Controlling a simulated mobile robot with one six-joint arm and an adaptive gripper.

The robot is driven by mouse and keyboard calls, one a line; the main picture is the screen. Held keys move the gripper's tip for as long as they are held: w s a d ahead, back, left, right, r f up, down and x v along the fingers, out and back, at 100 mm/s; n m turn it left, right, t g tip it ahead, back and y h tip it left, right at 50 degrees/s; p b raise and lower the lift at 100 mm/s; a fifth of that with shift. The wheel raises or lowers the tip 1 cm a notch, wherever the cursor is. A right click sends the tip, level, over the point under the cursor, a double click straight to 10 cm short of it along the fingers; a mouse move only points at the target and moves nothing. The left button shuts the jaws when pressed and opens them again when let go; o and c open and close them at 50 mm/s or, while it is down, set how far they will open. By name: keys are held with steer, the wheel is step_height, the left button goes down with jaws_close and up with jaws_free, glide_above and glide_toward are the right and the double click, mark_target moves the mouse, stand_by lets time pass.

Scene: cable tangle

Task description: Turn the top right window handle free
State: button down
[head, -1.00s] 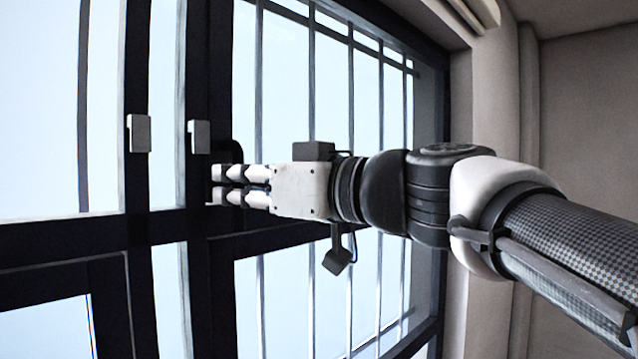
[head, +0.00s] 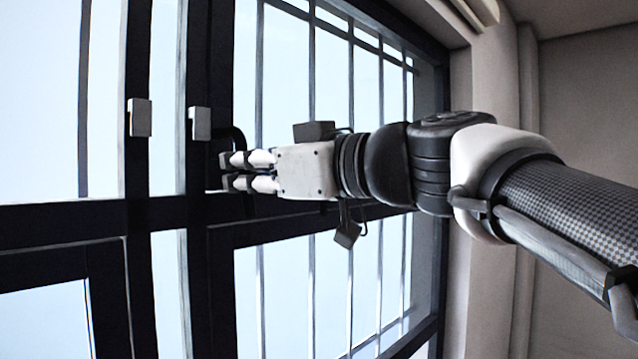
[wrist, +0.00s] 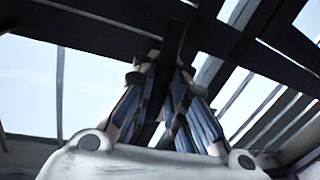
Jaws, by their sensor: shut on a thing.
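The black window handle (head: 238,138) shows on the dark right-hand frame post in the head view. It stands out from the post as a curved bar, partly hidden behind my fingers. My gripper (head: 226,171) points left and is shut on the handle, one finger above the other. In the wrist view my gripper (wrist: 164,75) has its two fingers on either side of a dark bar, which appears to be the handle (wrist: 171,55). The exact contact is hard to see there.
Two small grey blocks (head: 139,118) (head: 199,123) sit on the frame posts left of my gripper. Vertical bars (head: 311,80) stand behind the right window opening. A dark crossbar (head: 60,214) runs below. A pale wall (head: 585,110) lies at the right.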

steer(key=n+b, duration=0.1)
steer(key=w+d+n+b, duration=0.1)
steer(key=n+b, duration=0.1)
steer(key=shift+w+r+h, duration=0.1)
steer(key=shift+w+h, duration=0.05)
steer(key=shift+h, duration=0.15)
steer(key=r+n+h, duration=0.1)
steer(key=n, duration=0.2)
steer(key=w+d+r+n+t, duration=0.1)
steer(key=r+n, duration=0.1)
steer(key=n, duration=0.2)
steer(key=w+d+r+n+h, duration=0.1)
steer(key=r+n, duration=0.1)
steer(key=n, duration=0.2)
steer(key=shift+t+h, duration=0.3)
steer(key=shift+r, duration=0.1)
steer(key=c, duration=1.6)
jaws_free()
steer(key=shift+s, duration=0.1)
